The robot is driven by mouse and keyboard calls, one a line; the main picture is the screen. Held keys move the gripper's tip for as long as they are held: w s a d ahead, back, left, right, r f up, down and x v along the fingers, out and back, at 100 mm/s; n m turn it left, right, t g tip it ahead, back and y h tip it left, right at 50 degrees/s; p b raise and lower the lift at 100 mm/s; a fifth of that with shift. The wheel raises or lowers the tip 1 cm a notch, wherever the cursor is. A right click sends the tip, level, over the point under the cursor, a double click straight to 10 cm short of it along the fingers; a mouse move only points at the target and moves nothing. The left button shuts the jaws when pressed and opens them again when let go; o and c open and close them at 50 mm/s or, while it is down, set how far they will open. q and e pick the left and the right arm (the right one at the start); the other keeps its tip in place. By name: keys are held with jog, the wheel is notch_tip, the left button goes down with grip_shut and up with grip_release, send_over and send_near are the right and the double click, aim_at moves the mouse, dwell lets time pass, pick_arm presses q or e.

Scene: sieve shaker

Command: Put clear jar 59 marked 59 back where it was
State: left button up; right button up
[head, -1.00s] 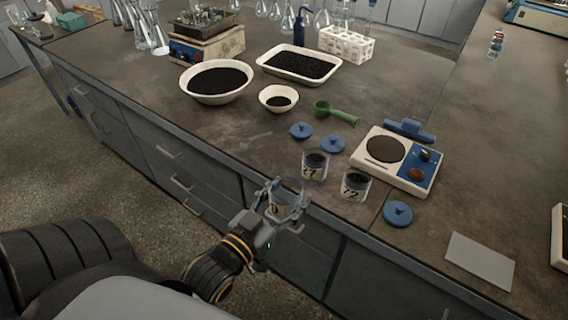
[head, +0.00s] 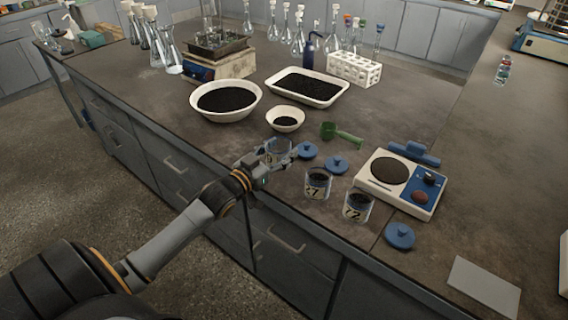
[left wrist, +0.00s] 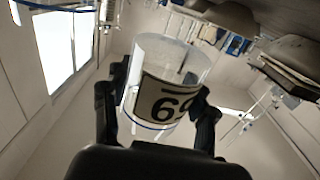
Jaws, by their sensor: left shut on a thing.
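My left gripper (head: 280,158) is shut on a clear jar (head: 277,147), gripping it from the side above or at the bench's front edge. The left wrist view shows the jar (left wrist: 166,88) between the two fingers, its dark-framed label reading 59, seen at a slant. In the head view the fingers partly cover the jar. I cannot tell whether its base touches the bench. Jars marked 27 (head: 317,186) and 72 (head: 358,205), holding dark material, stand to its right. My right gripper is not in view.
Blue lids (head: 336,165) lie near the jars, one close to my left gripper (head: 307,150). A white bowl (head: 285,128), a green scoop (head: 345,135) and a hotplate-like device (head: 377,192) stand behind and to the right. A grey sheet (head: 483,284) lies at front right. Bare bench lies left of the gripper.

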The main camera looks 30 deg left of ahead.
aim_at(284, 154)
pick_arm(q)
jog(key=w+f, duration=0.2)
jog(key=f, duration=0.1)
jog(key=shift+w+a+f, duration=0.25)
jog(key=shift+w, duration=0.15)
notch_tip(284, 154, down, 3)
jog(key=shift+w+f, duration=0.1)
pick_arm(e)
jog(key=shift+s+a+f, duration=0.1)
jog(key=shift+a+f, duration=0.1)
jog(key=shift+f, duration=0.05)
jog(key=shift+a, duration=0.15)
pick_arm(q)
jog(key=o, duration=1.3)
jog(key=shift+f, duration=0.1)
